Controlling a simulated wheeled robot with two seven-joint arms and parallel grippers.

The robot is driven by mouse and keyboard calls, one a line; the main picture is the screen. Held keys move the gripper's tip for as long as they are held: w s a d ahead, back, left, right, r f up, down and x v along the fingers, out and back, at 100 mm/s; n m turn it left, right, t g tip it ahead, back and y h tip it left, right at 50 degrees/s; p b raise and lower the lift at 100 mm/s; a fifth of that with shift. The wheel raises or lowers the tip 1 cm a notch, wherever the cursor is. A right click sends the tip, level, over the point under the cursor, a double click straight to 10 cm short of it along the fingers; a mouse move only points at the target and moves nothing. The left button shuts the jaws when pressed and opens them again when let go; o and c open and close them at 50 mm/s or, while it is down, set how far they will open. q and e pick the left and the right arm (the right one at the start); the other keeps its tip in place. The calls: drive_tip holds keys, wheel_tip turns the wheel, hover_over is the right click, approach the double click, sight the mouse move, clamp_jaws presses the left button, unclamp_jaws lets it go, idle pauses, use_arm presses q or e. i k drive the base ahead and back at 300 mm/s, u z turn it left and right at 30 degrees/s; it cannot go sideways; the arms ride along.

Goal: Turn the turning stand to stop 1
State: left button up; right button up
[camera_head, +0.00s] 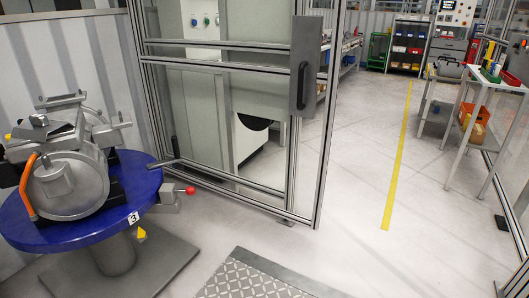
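The turning stand (80,235) is at the left, a round blue top on a grey pedestal over a grey floor plate. A grey drive unit (72,185) with an orange hose sits on it. A white label with the number 3 (133,218) is on the blue rim, just above a yellow pointer (141,233). A red knob (190,190) is on a grey block at the stand's right side. The rim's far side is hidden behind the drive unit. Neither of my grippers is in view.
A framed clear door (225,120) with a dark handle stands behind and right of the stand. A grey tread plate (250,278) lies at the bottom centre. A trolley table (490,85) stands at the right. The floor around the yellow line (399,160) is clear.

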sight(76, 190)
drive_tip(key=z, duration=0.45)
drive_tip(key=i, duration=0.9)
drive_tip(key=u, duration=0.55)
drive_tip(key=i, duration=1.6)
drive_tip(key=u, duration=1.05)
